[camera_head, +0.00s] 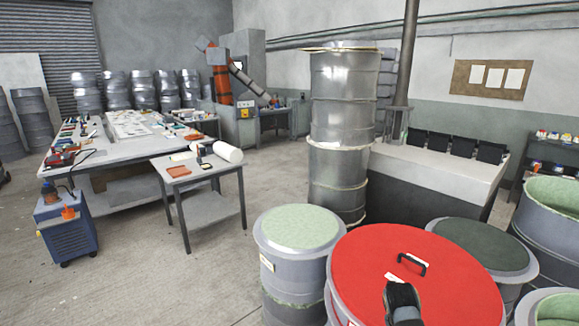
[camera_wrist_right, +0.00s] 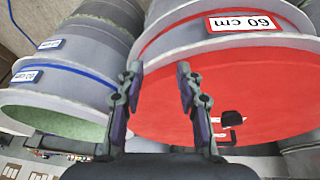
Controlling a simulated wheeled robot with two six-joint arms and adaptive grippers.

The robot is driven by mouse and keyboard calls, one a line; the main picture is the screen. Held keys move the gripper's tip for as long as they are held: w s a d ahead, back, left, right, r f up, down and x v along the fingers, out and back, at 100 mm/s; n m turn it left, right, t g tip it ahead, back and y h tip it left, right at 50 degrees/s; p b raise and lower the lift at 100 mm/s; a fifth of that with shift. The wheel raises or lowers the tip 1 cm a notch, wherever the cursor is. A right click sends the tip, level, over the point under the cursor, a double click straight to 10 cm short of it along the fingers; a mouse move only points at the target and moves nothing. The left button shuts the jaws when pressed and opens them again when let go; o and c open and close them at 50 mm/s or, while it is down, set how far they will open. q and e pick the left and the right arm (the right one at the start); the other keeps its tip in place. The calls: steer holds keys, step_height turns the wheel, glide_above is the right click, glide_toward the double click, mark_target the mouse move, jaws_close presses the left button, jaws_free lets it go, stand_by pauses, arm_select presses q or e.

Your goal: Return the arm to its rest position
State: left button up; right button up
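My right gripper (camera_wrist_right: 160,72) is open in the right wrist view, its two dark fingers apart with nothing between them. A dark part of my right arm (camera_head: 403,303) shows at the bottom of the head view, over the front of the red lid (camera_head: 400,285). The red lid lies on a round mould and also shows in the right wrist view (camera_wrist_right: 180,110). Its black handle (camera_head: 412,265) stands free, with no finger around it. My left gripper is in neither view.
A grey mould with a pale green top (camera_head: 300,228) and a dark-topped mould (camera_head: 480,245) flank the red lid. Tall stacked metal drums (camera_head: 338,175) stand behind. A small table (camera_head: 205,175) and blue cart (camera_head: 68,228) stand left. Floor between them and the moulds is clear.

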steer(key=s+a+n+t+y, duration=0.1)
steer(key=s+a+n, duration=0.2)
steer(key=s+n, duration=0.5)
steer(key=s+a+n+t+y, duration=0.25)
steer(key=s+n, duration=0.25)
steer(key=s, duration=0.7)
step_height(320, 180, down, 27)
steer(key=s+d+g+b, duration=0.1)
steer(key=s+d+g, duration=0.1)
steer(key=s, duration=0.1)
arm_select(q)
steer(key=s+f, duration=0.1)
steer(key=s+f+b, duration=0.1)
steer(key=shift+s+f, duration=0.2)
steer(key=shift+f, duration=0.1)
arm_select(e)
steer(key=s+f+m+g, duration=0.1)
steer(key=s+f, duration=1.7)
steer(key=shift+s+d+h, duration=0.15)
steer(key=shift+d+h, duration=0.2)
steer(key=shift+d, duration=0.1)
